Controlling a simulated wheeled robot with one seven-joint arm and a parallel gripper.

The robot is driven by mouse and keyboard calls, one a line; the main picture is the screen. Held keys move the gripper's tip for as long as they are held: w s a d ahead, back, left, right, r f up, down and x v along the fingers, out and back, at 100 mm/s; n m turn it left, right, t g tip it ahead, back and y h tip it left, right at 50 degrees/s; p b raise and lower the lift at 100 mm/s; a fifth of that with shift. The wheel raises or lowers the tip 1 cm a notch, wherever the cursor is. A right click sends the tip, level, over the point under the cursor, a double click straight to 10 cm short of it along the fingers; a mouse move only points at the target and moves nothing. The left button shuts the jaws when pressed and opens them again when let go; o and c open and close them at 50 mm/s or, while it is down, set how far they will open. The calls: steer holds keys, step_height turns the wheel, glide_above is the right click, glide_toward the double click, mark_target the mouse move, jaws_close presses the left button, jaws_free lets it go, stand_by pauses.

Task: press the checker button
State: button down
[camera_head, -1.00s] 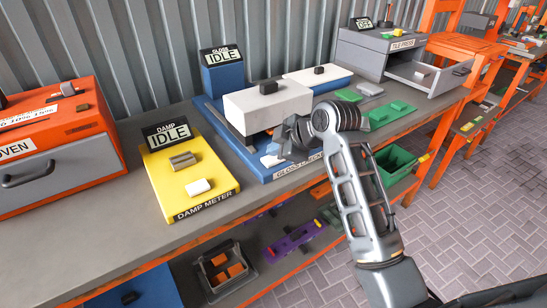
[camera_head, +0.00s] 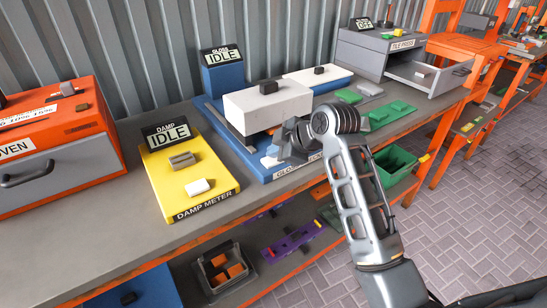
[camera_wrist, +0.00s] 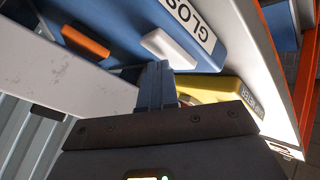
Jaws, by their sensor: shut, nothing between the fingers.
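The blue gloss checker (camera_head: 215,82) stands on the bench, its screen reading IDLE, with a white block-shaped hood over its middle. Its white button (camera_head: 270,161) is on the front of the blue base. In the wrist view the button (camera_wrist: 168,48) lies beside the GLOSS label, just beyond my fingertips. An orange piece (camera_wrist: 86,42) sits near the hood's edge. My gripper (camera_wrist: 156,68) is shut and empty, its tips close to the button; I cannot tell whether they touch. In the head view my wrist partly hides the checker's front label.
The yellow damp meter (camera_head: 188,205) is left of the checker, with the orange oven (camera_head: 60,150) beyond. The grey tile press (camera_head: 380,50) with an open drawer is at right. Green tiles (camera_head: 378,117) lie between.

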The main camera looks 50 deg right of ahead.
steer(key=shift+f, duration=0.2)
steer(key=shift+r, duration=0.1)
steer(key=shift+r+p, duration=0.9)
step_height(320, 180, up, 5)
steer(key=p, duration=0.4)
steer(key=shift+p, duration=0.35)
stand_by(0.6)
